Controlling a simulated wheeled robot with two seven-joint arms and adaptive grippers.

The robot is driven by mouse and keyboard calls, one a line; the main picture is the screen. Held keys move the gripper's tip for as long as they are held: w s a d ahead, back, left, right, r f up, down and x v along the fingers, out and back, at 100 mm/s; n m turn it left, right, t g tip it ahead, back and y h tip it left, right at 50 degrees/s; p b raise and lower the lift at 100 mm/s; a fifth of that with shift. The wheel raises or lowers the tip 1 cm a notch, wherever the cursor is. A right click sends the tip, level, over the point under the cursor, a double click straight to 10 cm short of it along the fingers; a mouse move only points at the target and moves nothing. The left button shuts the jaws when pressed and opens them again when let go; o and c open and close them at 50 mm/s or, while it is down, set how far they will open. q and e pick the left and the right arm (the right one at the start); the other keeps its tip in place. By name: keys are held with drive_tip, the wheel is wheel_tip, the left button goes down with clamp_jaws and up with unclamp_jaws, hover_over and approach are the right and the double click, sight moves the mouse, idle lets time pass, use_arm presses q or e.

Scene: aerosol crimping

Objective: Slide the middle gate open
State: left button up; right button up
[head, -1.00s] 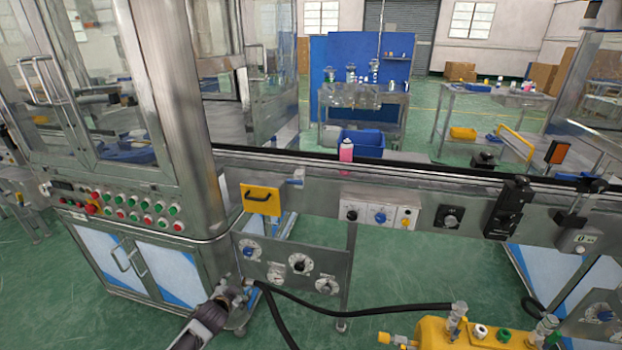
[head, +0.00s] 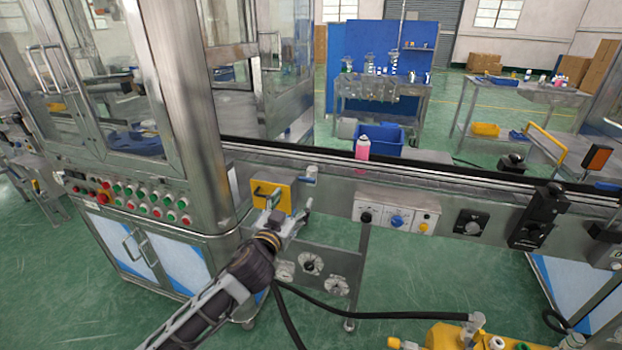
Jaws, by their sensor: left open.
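The middle gate appears to be the yellow plate (head: 285,195) with a dark handle, mounted on the front of the conveyor rail just right of the machine cabinet. My left gripper (head: 290,209) is open, right in front of the plate's lower part and handle. It covers part of the handle, and I cannot tell whether the fingers touch it. A pink can with a white top (head: 362,147) stands upright on the conveyor behind the rail. My right gripper is not in view.
The conveyor rail (head: 450,185) runs to the right with a white switch box (head: 397,213) and black clamps (head: 537,217). The cabinet (head: 150,235) with red and green buttons stands left. A dial panel (head: 325,264) hangs below, and a yellow tank (head: 470,337) lies at lower right.

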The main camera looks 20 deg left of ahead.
use_arm(q)
drive_tip(key=shift+n, duration=1)
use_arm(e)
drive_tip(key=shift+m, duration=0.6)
use_arm(q)
drive_tip(key=shift+w, duration=0.15)
approach(306, 180)
drive_tip(key=shift+w, duration=1.9)
drive_tip(key=shift+w+d+r, duration=0.1)
drive_tip(key=shift+w+d, duration=0.05)
drive_tip(key=shift+w, duration=3.3)
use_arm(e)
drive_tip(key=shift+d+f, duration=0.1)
